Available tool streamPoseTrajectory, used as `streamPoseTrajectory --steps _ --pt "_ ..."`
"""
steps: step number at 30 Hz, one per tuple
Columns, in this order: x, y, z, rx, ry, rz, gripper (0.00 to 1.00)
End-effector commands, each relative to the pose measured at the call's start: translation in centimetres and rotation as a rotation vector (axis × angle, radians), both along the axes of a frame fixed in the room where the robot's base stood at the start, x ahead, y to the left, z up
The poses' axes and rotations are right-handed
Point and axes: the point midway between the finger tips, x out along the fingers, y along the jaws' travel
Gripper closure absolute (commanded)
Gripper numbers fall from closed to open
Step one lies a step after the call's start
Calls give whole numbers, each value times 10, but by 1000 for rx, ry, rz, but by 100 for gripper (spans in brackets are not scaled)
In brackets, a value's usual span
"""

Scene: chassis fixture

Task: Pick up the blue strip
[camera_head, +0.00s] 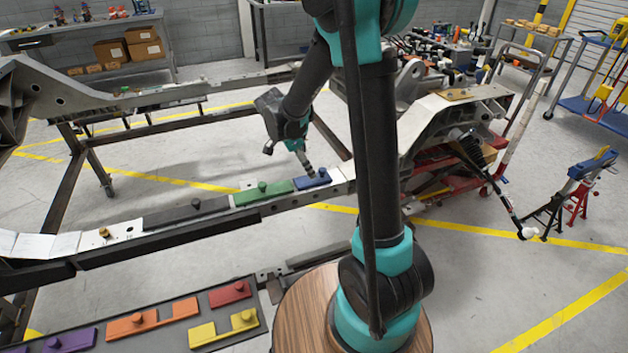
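The blue strip (313,181) lies on the chassis rail (335,188), at the right end of a row of strips. A small dark knob stands on top of it. My gripper (308,170) points down at the blue strip, with its tips at or just above the strip near the knob. The gripper is small and dark here, so I cannot tell whether its fingers are apart or closed, or whether they touch the strip.
A green strip (263,194) and a dark grey strip (186,213) lie left of the blue one. A dark tray (174,303) at the lower left holds purple, orange, red and yellow pieces. The chassis fixture has a raised bracket (458,108) at right.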

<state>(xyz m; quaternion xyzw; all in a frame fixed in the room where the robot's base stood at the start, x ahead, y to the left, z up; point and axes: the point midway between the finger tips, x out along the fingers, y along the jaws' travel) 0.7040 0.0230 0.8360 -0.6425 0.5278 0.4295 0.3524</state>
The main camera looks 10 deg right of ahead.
Motion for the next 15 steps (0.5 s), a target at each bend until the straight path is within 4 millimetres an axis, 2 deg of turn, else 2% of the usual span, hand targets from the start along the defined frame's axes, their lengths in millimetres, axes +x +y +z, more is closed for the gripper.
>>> streamPoseTrajectory --steps 5,15 --pt "1 -4 -10 0 0 -1 28" --pt "5 -18 -49 0 -1 -1 28"
